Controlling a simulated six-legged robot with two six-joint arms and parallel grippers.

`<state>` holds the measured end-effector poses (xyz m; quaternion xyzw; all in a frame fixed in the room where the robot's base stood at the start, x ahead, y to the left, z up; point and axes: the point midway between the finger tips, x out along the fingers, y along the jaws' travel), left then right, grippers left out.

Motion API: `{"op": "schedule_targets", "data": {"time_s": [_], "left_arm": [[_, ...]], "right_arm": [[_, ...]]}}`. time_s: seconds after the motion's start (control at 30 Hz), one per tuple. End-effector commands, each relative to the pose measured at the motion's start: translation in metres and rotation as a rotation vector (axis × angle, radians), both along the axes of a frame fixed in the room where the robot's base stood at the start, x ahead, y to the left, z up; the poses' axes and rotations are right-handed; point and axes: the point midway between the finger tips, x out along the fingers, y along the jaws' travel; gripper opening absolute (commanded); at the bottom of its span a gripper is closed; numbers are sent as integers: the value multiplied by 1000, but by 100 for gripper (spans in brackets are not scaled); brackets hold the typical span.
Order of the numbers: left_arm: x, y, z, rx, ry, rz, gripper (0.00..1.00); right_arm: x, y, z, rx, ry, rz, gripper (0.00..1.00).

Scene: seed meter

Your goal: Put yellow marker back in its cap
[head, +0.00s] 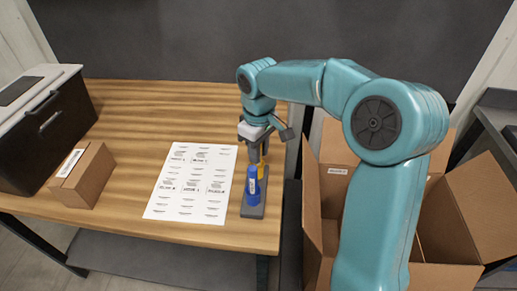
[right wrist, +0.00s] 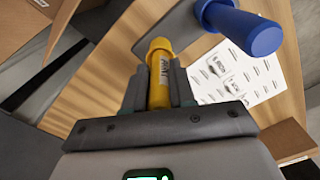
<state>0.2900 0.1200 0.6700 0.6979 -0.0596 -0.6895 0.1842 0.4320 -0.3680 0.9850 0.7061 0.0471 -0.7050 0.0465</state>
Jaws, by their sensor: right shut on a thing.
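My right gripper (head: 253,150) is above the right end of the table, shut on the yellow marker (head: 262,170). In the right wrist view the yellow marker's labelled barrel (right wrist: 161,88) lies between the two fingers (right wrist: 160,85). A wider yellow piece, which looks like its cap (right wrist: 159,48), is at the far end, over the grey stand (right wrist: 178,28). I cannot tell how deep the barrel sits in it. The blue marker (head: 252,182) stands upright on the grey stand (head: 254,211), close beside the yellow one. My left gripper is not in view.
A printed sheet (head: 191,182) lies left of the stand. A small cardboard box (head: 84,175) and a dark case (head: 45,128) are on the table's left. Open cardboard boxes (head: 470,205) stand right of the table. The back of the table is clear.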

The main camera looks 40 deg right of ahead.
Motion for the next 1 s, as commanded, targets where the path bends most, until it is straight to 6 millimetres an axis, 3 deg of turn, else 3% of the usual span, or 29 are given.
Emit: {"op": "schedule_targets", "data": {"time_s": [0.73,0.77,0.83,1.0], "left_arm": [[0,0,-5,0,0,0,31],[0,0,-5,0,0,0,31],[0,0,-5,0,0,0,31],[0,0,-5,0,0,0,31]], "right_arm": [[0,0,-7,0,0,0,0],[0,0,-7,0,0,0,28],[0,0,-7,0,0,0,50],[0,0,-7,0,0,0,54]]}}
